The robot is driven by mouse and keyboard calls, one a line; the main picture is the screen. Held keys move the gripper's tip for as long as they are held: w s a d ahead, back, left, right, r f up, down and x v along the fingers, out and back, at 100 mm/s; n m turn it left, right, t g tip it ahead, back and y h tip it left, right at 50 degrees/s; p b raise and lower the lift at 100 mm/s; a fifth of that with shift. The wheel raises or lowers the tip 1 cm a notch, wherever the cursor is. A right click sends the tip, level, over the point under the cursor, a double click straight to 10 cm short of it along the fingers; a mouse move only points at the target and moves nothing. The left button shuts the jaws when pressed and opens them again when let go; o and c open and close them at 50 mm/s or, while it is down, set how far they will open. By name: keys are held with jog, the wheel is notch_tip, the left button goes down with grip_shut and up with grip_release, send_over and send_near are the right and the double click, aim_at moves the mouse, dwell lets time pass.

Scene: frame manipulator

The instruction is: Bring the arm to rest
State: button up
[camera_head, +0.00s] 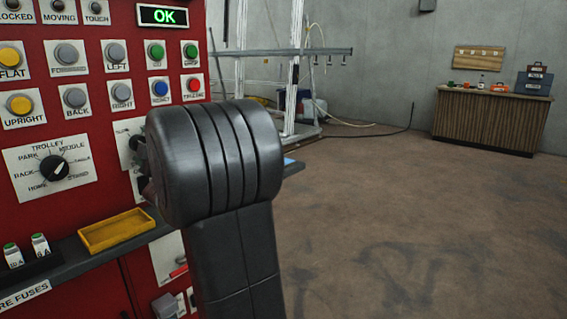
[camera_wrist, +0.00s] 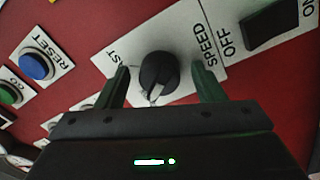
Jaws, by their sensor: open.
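My arm (camera_head: 225,190) stands raised in front of the red control panel in the head view, and it hides my gripper there. In the wrist view my gripper (camera_wrist: 160,66) is open. Its two dark green fingers stand on either side of a black rotary knob (camera_wrist: 158,72) on a white plate marked SPEED. Gaps show between the knob and both fingers. The knob's depth relative to the fingertips is hard to tell. In the head view the speed knob's plate (camera_head: 124,131) is partly hidden behind my arm.
The red panel (camera_head: 112,20) carries several buttons, a trolley selector knob (camera_head: 55,168) and a green OK display (camera_head: 163,16). A yellow tray (camera_head: 117,231) sits on the ledge. A black rocker switch (camera_wrist: 272,25) is near my gripper. Floor at right is open, toward a wooden counter (camera_head: 490,118).

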jog(key=shift+s+d, duration=0.1)
jog(key=p+v, duration=0.2)
jog(key=v, duration=1.2)
jog(key=b+x, duration=0.1)
jog(key=x, duration=1.3)
jog(key=shift+a+r, duration=0.2)
jog(key=m+p, duration=1)
jog(key=p, duration=0.2)
jog(key=shift+m+p, duration=0.4)
jog(key=m+p, duration=0.3)
jog(key=p, duration=0.2)
jog(key=shift+s+m+h+p, duration=0.1)
jog(key=shift+m+h+p, duration=0.2)
jog(key=shift+p, duration=0.05)
jog(key=shift+f+b+v, duration=0.15)
jog(key=shift+b+v, duration=0.15)
jog(key=shift+v, duration=0.5)
jog(key=shift+f+b+v, duration=0.1)
jog(key=shift+b+v, duration=0.15)
jog(key=shift+v, duration=0.55)
